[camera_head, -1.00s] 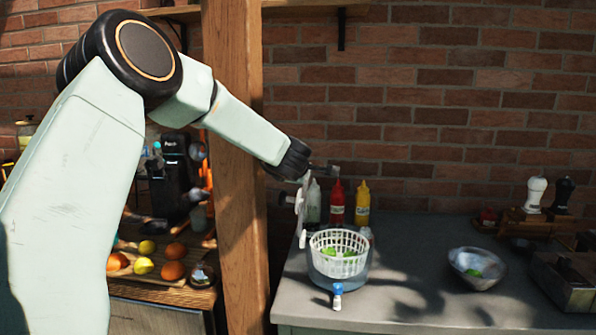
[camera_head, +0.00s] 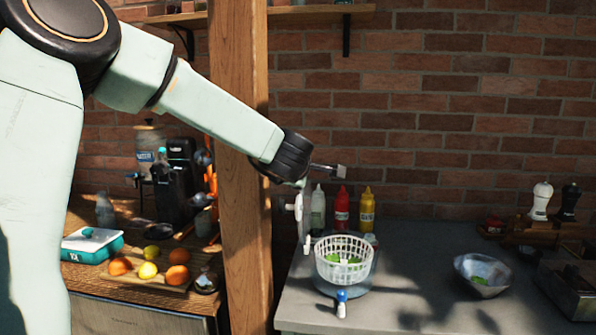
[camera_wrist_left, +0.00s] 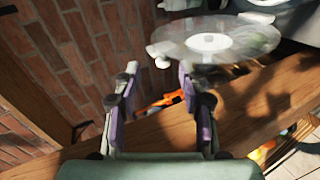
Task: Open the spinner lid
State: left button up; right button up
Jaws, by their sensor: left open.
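The salad spinner stands near the left end of the grey counter. Its white basket (camera_head: 344,259) is uncovered, with green leaves inside, above a clear bowl (camera_head: 343,283). The pale lid (camera_head: 304,217) stands nearly upright, edge-on, at the basket's left. In the left wrist view the lid (camera_wrist_left: 232,40) is a see-through disc with a white hub, beyond the fingertips. My left gripper (camera_head: 322,176) is above the lid at its upper edge. Its fingers (camera_wrist_left: 158,76) are apart with nothing between them. I cannot tell whether a finger touches the lid. My right gripper is not in view.
A small blue-capped bottle (camera_head: 341,304) stands in front of the spinner. Several sauce bottles (camera_head: 341,209) stand behind it. A wooden post (camera_head: 243,180) is close on the left. A glass bowl (camera_head: 483,275) stands to the right, with free counter (camera_head: 420,290) between.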

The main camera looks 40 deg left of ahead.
pick_arm(q)
jog(key=shift+v, duration=1.8)
